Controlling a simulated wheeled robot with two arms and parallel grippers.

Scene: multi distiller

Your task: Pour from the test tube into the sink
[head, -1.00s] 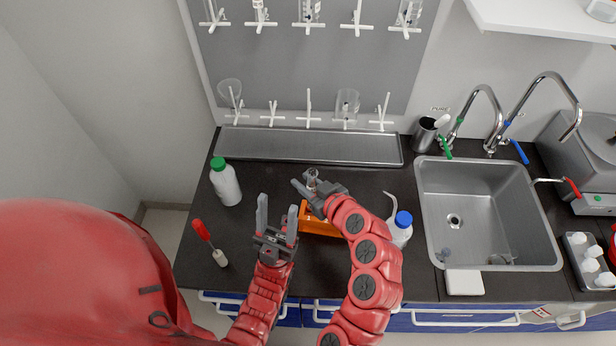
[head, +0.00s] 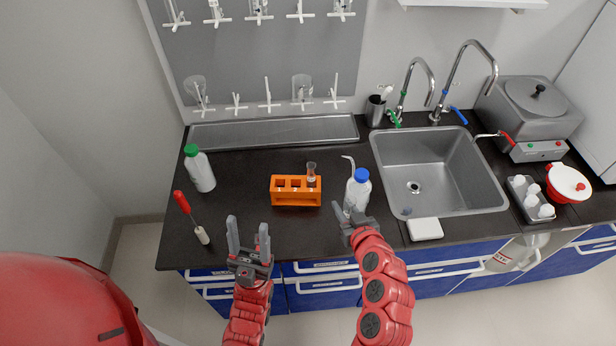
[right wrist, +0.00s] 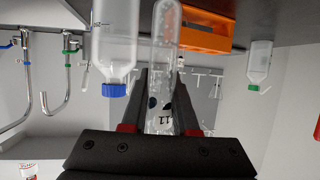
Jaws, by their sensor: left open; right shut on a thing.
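The steel sink (head: 450,178) is set into the counter on the right in the head view. My right gripper (head: 349,217) is left of the sink, in front of the blue-capped bottle. In the right wrist view, the right gripper (right wrist: 161,105) is shut on a clear test tube (right wrist: 165,40), whose rounded end points at the counter. I cannot make out this held tube in the head view. The orange rack (head: 284,199) has a glass tube (head: 311,171) at its right slot. My left gripper (head: 248,238) is open and empty, left of the rack.
The blue-capped wash bottle (head: 358,190) stands between the rack and sink. A green-capped bottle (head: 201,173) and a red-handled tool (head: 184,205) are on the left. Taps (head: 463,75) rise behind the sink. A white block (head: 425,229) lies at its front edge.

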